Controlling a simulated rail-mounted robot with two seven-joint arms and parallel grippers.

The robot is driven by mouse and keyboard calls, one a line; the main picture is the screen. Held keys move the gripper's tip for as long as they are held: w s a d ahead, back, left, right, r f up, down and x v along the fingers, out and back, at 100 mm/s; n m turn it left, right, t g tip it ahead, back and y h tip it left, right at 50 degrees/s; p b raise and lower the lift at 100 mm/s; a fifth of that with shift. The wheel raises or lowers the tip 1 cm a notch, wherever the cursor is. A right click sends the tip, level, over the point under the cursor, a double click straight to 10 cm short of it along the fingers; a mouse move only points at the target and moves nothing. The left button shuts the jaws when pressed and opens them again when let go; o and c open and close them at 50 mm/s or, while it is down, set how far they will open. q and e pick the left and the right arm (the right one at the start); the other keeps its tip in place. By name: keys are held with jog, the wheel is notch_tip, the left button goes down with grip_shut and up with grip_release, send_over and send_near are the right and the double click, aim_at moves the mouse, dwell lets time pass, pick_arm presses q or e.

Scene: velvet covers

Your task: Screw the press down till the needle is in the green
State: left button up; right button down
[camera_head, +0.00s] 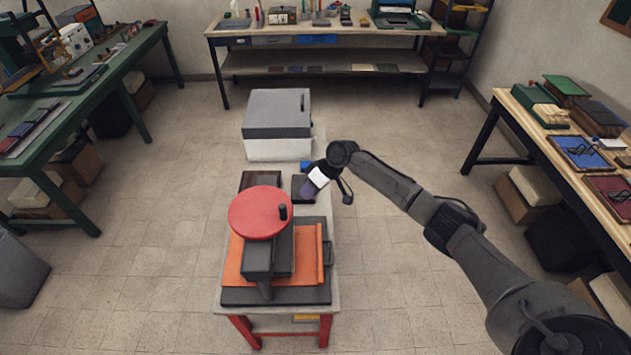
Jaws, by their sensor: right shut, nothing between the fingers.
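The press stands on the near end of a narrow table. Its red round wheel (255,208) lies flat on top, with a small black knob (283,212) at its right edge. The dark press body (268,258) sits below the wheel, over an orange board (312,258). I cannot make out a gauge, needle or green zone. My right gripper (309,189) is behind and to the right of the wheel, apart from it. It is shut and empty, above a small dark item on the table. My left gripper is not in view.
A grey-topped white box (277,125) stands on the far end of the press table. A dark flat tray (260,181) lies behind the wheel. Green benches stand left, a long bench (330,32) at the back, a wooden-topped one right. The floor between is clear.

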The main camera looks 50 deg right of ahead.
jog(key=a+f, duration=0.1)
jog(key=a, duration=0.1)
jog(key=w+a+f+p, duration=0.1)
jog(key=shift+a+f, duration=0.2)
jog(key=shift+a, duration=0.2)
jog(key=shift+s+a+f+p, duration=0.1)
jog(key=shift+a+p, duration=0.3)
jog(key=shift+a, duration=0.5)
